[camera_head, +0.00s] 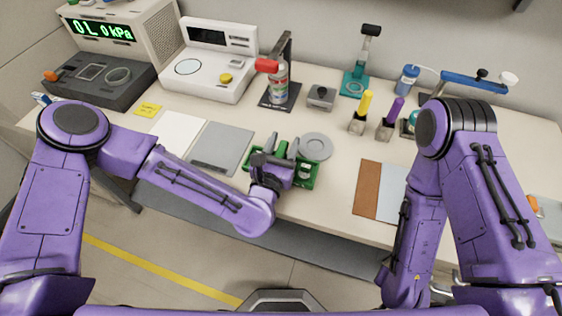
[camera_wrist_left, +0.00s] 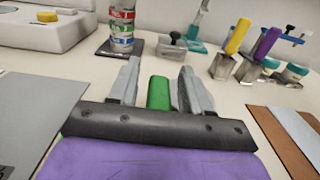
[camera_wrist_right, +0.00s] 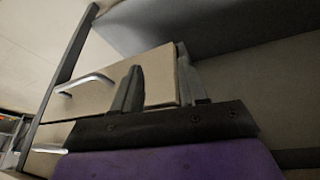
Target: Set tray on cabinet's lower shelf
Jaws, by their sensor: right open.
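The green tray (camera_head: 313,181) sits near the table's front edge in the head view, partly hidden by my left gripper. My left gripper (camera_head: 281,146) is over it. In the left wrist view, a green upright part (camera_wrist_left: 158,92) stands between the fingers, with narrow gaps on both sides, so the gripper looks open around it. My right gripper (camera_wrist_right: 157,62) is open and empty in the right wrist view, in front of a beige drawer front (camera_wrist_right: 110,85) with a metal handle. The head view does not show its fingers. I cannot make out the cabinet's lower shelf.
A grey disc (camera_head: 316,146) lies behind the tray. A grey mat (camera_head: 220,147) lies to its left and a brown mat (camera_head: 368,187) to its right.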

